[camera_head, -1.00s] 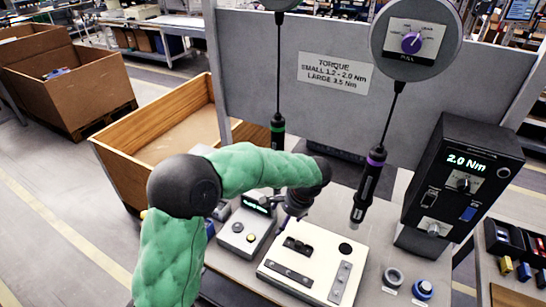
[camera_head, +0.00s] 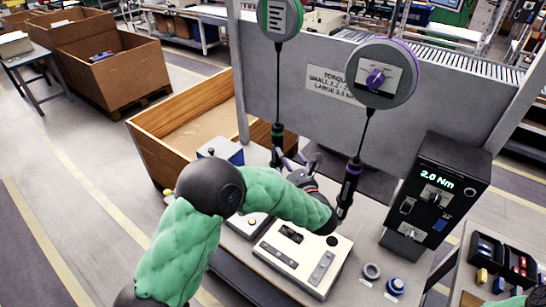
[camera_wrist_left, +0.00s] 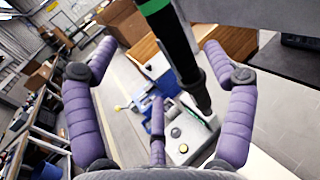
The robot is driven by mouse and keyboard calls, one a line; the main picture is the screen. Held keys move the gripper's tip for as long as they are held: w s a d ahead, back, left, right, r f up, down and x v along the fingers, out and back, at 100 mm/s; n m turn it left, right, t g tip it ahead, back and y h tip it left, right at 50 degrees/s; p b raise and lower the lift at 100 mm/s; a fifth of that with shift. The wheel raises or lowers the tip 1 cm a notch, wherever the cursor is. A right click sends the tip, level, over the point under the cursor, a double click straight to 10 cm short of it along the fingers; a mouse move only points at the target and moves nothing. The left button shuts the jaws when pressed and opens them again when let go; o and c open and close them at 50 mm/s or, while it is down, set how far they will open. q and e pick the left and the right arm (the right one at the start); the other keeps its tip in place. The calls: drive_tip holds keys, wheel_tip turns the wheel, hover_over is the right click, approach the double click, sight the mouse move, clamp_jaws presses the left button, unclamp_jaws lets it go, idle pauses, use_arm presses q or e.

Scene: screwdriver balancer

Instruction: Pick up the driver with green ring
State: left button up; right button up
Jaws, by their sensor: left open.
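The driver with the green ring (camera_head: 277,136) hangs upright on a cable below the green-rimmed balancer (camera_head: 280,18) in the head view. My left gripper (camera_head: 290,160) is open beside its lower part, purple fingers spread. In the left wrist view the same driver (camera_wrist_left: 178,48) slants between the spread fingers of the gripper (camera_wrist_left: 158,65), closer to the right finger. No finger clearly touches it. The driver with the purple ring (camera_head: 349,182) hangs to the right, close to my left wrist. My right gripper is not in view.
A grey panel with a torque label (camera_head: 334,84) stands behind the drivers. A black box reading 2.0 Nm (camera_head: 437,195) stands at right. A white fixture block (camera_head: 300,258) sits on the bench under my forearm. A wooden-sided crate (camera_head: 180,115) is behind left.

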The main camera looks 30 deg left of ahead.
sight(277, 143)
use_arm(q)
drive_tip(key=x, duration=1)
drive_tip(key=shift+w+a+p, duration=0.25)
drive_tip(key=shift+w+p, duration=0.05)
drive_tip(key=c, duration=1.7)
drive_tip(key=shift+r, duration=0.1)
